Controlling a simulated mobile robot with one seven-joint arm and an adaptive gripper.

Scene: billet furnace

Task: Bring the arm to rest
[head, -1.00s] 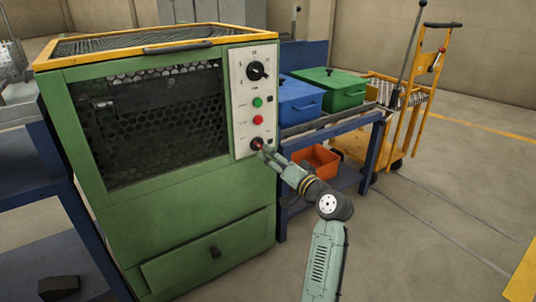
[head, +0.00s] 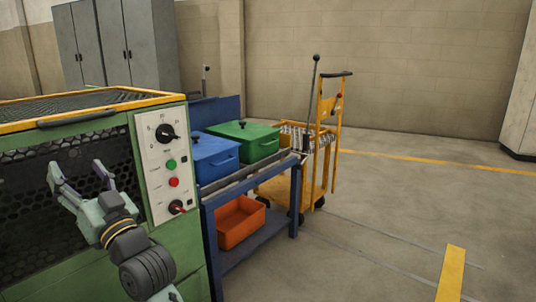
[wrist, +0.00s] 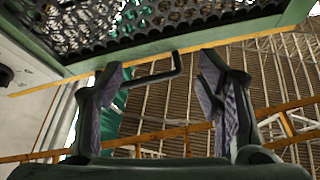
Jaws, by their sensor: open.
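My gripper (head: 77,178) is open and empty in the head view, its two fingers pointing up in front of the green furnace's dark mesh window. In the wrist view my gripper (wrist: 160,95) also shows its two fingers spread apart with nothing between them. The furnace (head: 176,242) stands at the left of the head view. Its white control panel (head: 153,152) is to the right of my gripper and carries a black dial, a green button, a red button and a lower knob. Part of the furnace front is hidden behind my arm.
A blue bench (head: 241,256) beside the furnace holds a blue lidded box (head: 212,160) and a green lidded box (head: 250,138). An orange bin (head: 238,223) sits on its lower shelf. A yellow trolley (head: 325,140) stands behind. Floor on the right is clear.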

